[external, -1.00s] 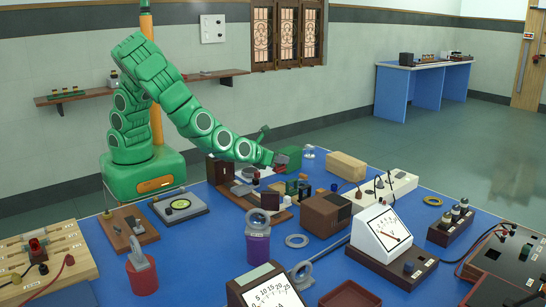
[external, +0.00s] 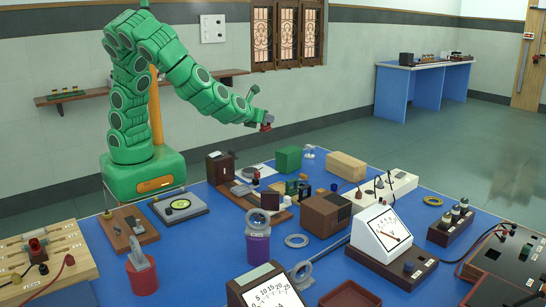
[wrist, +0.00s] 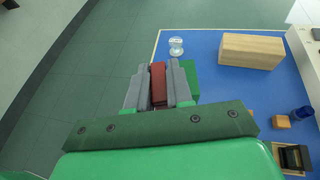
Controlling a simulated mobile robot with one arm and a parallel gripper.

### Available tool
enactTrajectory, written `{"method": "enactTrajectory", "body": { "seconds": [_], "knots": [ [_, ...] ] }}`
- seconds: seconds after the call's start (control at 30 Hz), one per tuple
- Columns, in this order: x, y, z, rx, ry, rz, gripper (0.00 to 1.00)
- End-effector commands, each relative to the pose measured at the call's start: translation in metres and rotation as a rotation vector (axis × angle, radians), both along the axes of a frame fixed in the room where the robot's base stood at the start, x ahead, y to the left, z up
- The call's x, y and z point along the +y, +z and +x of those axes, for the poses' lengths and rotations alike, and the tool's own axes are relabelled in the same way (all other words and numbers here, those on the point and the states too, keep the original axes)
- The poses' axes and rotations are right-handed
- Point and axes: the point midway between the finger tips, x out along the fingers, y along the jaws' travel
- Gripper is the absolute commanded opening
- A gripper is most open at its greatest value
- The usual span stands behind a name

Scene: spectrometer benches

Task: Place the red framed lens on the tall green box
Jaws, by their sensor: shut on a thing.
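My gripper (external: 266,119) is raised above the back edge of the blue table, shut on the red framed lens (external: 265,127). In the wrist view my gripper (wrist: 158,72) has the lens's red frame (wrist: 158,83) between its grey fingers; the glass cannot be made out. The green box (external: 288,158) stands on the table below and to the right of my gripper, apart from the lens. In the wrist view the green box (wrist: 193,78) is partly hidden behind the right finger.
A tan wooden block (external: 346,166) and a small clear glass item (external: 309,152) stand right of the green box. A brown box (external: 325,215), a white meter (external: 381,234) and a purple-based lens stand (external: 258,235) crowd the nearer table. Air around my gripper is clear.

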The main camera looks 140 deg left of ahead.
Motion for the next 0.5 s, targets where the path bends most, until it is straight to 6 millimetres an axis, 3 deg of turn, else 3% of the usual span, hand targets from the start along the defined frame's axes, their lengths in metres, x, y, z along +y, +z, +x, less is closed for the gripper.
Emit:
{"method": "enactTrajectory", "body": {
  "seconds": [0.2,0.5],
  "knots": [
    [0.002,0.023,-0.047,-0.005,0.09,-0.01,0.0],
    [0.001,0.032,-0.074,-0.005,0.142,-0.022,0.0]
  ]
}}
